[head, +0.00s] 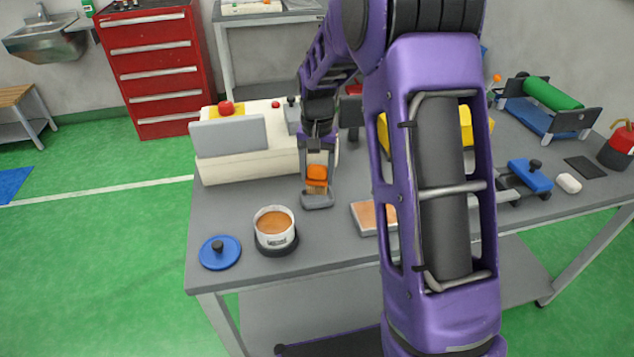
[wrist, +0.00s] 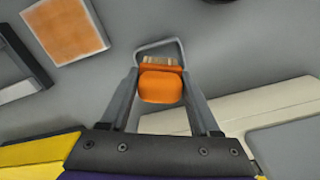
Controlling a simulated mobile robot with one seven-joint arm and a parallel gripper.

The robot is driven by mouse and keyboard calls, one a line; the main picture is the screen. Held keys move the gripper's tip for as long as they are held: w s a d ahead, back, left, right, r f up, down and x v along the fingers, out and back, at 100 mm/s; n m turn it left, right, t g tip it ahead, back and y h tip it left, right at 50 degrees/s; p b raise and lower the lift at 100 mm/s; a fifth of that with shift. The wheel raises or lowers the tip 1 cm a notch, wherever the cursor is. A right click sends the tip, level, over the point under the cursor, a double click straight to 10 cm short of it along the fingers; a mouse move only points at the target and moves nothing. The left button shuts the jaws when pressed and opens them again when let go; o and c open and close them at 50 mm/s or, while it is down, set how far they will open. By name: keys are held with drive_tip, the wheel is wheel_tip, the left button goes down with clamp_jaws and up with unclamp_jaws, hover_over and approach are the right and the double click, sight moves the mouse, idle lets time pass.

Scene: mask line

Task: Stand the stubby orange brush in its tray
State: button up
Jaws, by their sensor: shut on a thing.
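The stubby orange brush (head: 317,174) is between the fingers of my gripper (head: 318,178), which is shut on its orange handle. It is roughly upright, with its pale bristles pointing down. In the wrist view the orange handle (wrist: 160,87) sits between both fingertips (wrist: 160,92). A small grey tray (head: 317,203) stands on the table directly below the brush. In the wrist view the tray's rim (wrist: 181,46) shows around and beyond the bristles. I cannot tell whether the bristles touch the tray's floor.
A cream machine with a grey panel (head: 229,136) stands close behind, left of my gripper. A pot of orange-brown stuff (head: 274,224) and a blue lid (head: 220,252) are at front left. A flat framed orange pad (head: 366,216) lies right of the tray.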

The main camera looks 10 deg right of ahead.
sight(317, 166)
drive_tip(key=shift+f, duration=1.15)
drive_tip(key=shift+f, duration=0.35)
drive_tip(key=o, duration=1.2)
wheel_tip(317, 166, up, 13)
drive_tip(key=shift+f+p, duration=0.1)
drive_tip(key=shift+p, duration=0.75)
